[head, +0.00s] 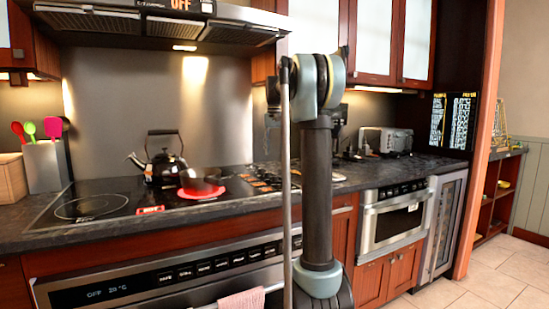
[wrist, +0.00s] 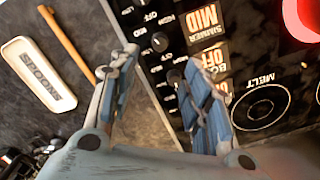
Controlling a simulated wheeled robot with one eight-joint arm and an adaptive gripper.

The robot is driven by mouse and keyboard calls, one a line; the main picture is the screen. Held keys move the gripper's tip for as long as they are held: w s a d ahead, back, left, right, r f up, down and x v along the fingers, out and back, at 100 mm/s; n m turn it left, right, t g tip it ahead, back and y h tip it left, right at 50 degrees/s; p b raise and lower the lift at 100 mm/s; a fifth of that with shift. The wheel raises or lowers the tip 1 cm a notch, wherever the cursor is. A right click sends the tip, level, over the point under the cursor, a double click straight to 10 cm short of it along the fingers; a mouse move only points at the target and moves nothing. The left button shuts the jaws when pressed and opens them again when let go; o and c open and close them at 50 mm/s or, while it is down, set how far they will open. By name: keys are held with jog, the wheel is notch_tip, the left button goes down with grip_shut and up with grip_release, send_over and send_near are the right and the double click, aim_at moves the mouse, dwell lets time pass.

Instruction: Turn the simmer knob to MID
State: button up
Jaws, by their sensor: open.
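The stove's control strip with dark knobs shows in the wrist view. One knob (wrist: 160,42) sits between and just beyond my fingertips, with OFF, LOW and HIGH marks around it. Another knob (wrist: 173,78) is partly behind the right finger. I cannot tell for certain which is the simmer knob. A lit label (wrist: 208,22) reads SIMMER MID; a label below it reads BOIL OFF (wrist: 212,65), partly covered by a finger. My gripper (wrist: 160,58) is open, its two blue fingers apart over the strip, with nothing seen between them. In the head view the arm hides the knobs.
A red glowing burner (wrist: 303,22) lies right of the labels; the head view shows a pan (head: 203,182) over red glow. A kettle (head: 160,160) stands behind. A spoon rest (wrist: 38,75) and wooden stick (wrist: 68,45) lie left of the strip.

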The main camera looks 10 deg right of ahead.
jog(key=shift+r, duration=0.1)
notch_tip(320, 180, up, 5)
jog(key=m, duration=0.3)
send_over(275, 179)
jog(key=w, duration=0.2)
jog(key=f, duration=1.7)
jog(key=shift+s+d, duration=0.15)
jog(key=shift+s, duration=0.1)
grip_shut()
